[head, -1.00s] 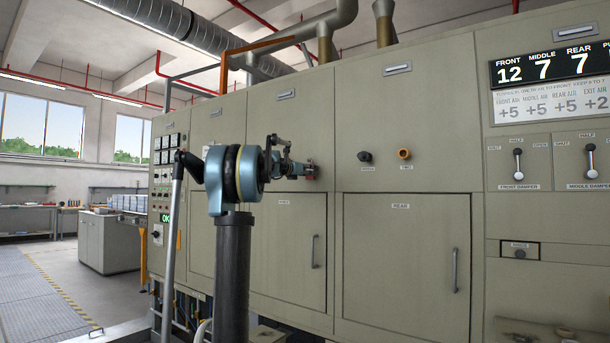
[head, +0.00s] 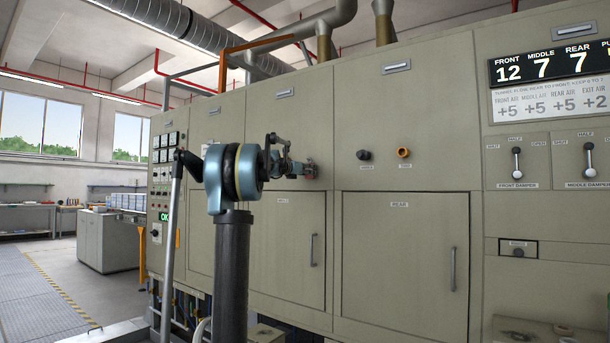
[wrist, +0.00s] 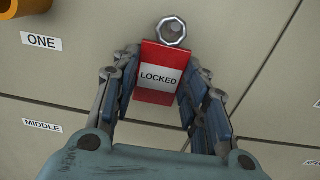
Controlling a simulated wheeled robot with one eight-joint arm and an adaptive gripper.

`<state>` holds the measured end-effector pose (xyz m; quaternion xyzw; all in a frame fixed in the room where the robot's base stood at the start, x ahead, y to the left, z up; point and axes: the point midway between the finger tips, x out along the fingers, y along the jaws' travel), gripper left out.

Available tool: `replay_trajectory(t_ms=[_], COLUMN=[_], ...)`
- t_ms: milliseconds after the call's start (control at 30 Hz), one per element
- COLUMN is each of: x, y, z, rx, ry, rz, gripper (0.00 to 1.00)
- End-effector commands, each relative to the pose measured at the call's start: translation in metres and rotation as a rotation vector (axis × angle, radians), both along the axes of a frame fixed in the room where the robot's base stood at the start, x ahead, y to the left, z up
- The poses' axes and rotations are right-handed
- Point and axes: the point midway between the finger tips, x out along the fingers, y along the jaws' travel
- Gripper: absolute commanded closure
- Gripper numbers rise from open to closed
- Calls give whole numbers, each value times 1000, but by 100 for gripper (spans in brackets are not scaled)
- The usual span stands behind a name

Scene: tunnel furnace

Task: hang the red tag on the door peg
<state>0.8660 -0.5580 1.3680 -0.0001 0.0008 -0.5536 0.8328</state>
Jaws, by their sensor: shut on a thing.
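The red tag (wrist: 158,57), with a white band reading LOCKED, is between the two fingers of my gripper (wrist: 163,66) in the wrist view. The fingers are shut on its sides. In the head view my gripper (head: 300,170) is close to the furnace front, above the middle door (head: 287,250). The tag is only a small reddish patch there, mostly hidden by the gripper.
An orange ring (wrist: 33,8) sits beside the ONE label in the wrist view. In the head view a dark knob (head: 364,155) and an orange ring (head: 403,153) stand out right of my gripper. Door handles (head: 313,250) also project from the furnace front.

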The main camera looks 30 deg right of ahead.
Motion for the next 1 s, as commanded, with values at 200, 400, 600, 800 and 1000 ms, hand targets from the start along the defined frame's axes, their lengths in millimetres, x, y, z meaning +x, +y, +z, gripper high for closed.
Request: replay_trajectory(t_ms=[200,400,600,800,1000], x=[0,0,-1,-8,-21], y=[0,0,2,21,55], z=[0,0,0,0,-1], rx=[0,0,0,0,0], ry=[0,0,0,0,0], rz=[0,0,0,1,3], gripper=[36,36,36,36,36])
